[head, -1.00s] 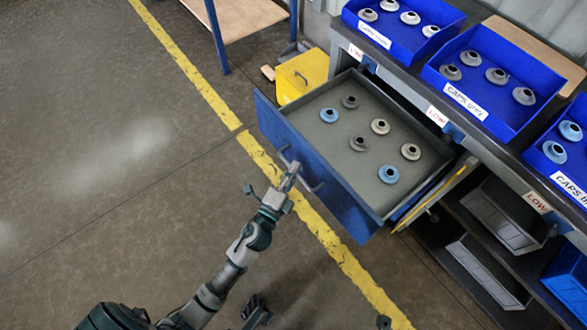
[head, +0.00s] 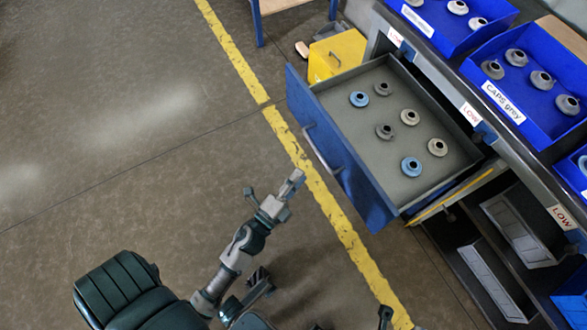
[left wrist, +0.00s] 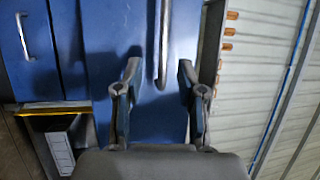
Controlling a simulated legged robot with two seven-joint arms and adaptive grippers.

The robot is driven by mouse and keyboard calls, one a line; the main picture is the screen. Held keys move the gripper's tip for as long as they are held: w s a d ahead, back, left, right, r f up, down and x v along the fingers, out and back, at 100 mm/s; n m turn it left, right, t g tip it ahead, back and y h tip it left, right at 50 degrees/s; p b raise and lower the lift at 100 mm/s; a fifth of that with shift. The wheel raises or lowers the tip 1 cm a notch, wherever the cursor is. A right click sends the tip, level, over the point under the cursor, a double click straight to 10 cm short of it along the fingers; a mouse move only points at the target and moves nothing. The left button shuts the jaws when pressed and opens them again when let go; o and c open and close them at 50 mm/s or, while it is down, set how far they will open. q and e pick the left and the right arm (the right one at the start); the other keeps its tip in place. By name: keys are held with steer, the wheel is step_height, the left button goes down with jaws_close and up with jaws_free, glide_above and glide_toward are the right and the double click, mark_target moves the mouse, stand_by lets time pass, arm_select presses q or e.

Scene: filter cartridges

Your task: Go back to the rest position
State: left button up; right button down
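My left gripper (head: 294,181) is in front of the drawer, over the floor beside the yellow line. In the left wrist view its two fingers (left wrist: 158,78) are spread apart with nothing between their tips. The blue drawer (head: 338,150) stands pulled out of the bench. Its bar handle (head: 322,150) is a short way beyond my gripper and apart from it; the handle also shows in the left wrist view (left wrist: 164,40). My right gripper cannot be made out in either view.
The drawer holds two blue caps (head: 411,167) and several grey ones (head: 410,117). Labelled blue bins (head: 500,105) stand on the bench above. A yellow box (head: 338,58) is on the floor behind the drawer. The floor at left (head: 120,150) is clear.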

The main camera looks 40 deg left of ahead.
arm_select(q)
steer(key=shift+s+d+f, duration=0.1)
steer(key=shift+s+f, duration=0.1)
steer(key=shift+s, duration=0.9)
